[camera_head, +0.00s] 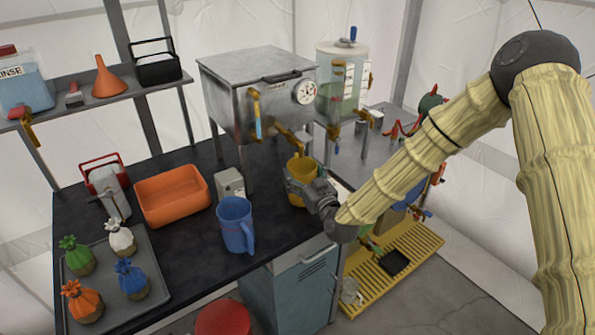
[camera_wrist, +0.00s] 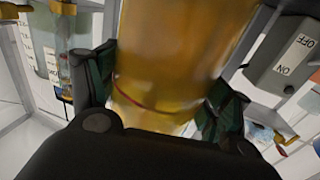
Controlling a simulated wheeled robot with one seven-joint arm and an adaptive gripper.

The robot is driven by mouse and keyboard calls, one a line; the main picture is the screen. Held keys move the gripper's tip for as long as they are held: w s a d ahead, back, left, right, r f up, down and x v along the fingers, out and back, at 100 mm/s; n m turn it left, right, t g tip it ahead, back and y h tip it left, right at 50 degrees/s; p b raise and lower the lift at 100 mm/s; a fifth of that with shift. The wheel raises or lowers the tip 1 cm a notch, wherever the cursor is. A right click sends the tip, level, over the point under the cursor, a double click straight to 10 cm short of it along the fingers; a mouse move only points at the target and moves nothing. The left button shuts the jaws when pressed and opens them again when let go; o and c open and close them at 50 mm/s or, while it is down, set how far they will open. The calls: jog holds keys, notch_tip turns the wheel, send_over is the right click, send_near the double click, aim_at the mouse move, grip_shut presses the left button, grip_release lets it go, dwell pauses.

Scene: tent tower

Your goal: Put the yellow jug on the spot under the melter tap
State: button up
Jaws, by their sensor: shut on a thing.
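The yellow jug (camera_head: 299,172) is in my gripper (camera_head: 302,184) near the right end of the black counter. In the wrist view the jug (camera_wrist: 165,75) fills the middle, between the two dark green finger pads of my gripper (camera_wrist: 160,105). The jug looks upright in the head view. The melter is a steel box (camera_head: 255,88) on legs behind it, with a dial on its front. A brassy tap (camera_head: 290,138) at the melter's lower front is just above and behind the jug. The spot under the tap is not visible. I cannot tell whether the jug touches the counter.
A blue jug (camera_head: 236,222) and a grey switch box (camera_head: 230,185) stand left of my gripper. An orange tub (camera_head: 172,194) and a tray (camera_head: 144,280) of tied bags are farther left. A clear tank (camera_head: 341,85) with taps stands right of the melter.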

jog(key=shift+x, duration=0.85)
jog(key=shift+w+d+f, duration=0.2)
jog(key=shift+w+f, duration=0.1)
jog(key=shift+f, duration=0.3)
jog(key=shift+w+d+f, duration=0.15)
jog(key=shift+w+f, duration=0.15)
jog(key=shift+f, duration=0.3)
jog(key=shift+c, duration=0.5)
jog(key=shift+s+r, duration=0.5)
jog(key=shift+s, duration=0.05)
jog(key=shift+a, duration=0.25)
jog(key=shift+w+a+f+b, duration=0.1)
jog(key=shift+w+f+b, duration=0.25)
jog(key=shift+f, duration=0.2)
jog(key=o, duration=1.1)
jog(key=shift+r, duration=0.15)
jog(key=shift+o, duration=0.7)
jog(key=shift+s+r, duration=0.15)
jog(key=shift+s, duration=0.1)
jog(key=shift+w, duration=0.15)
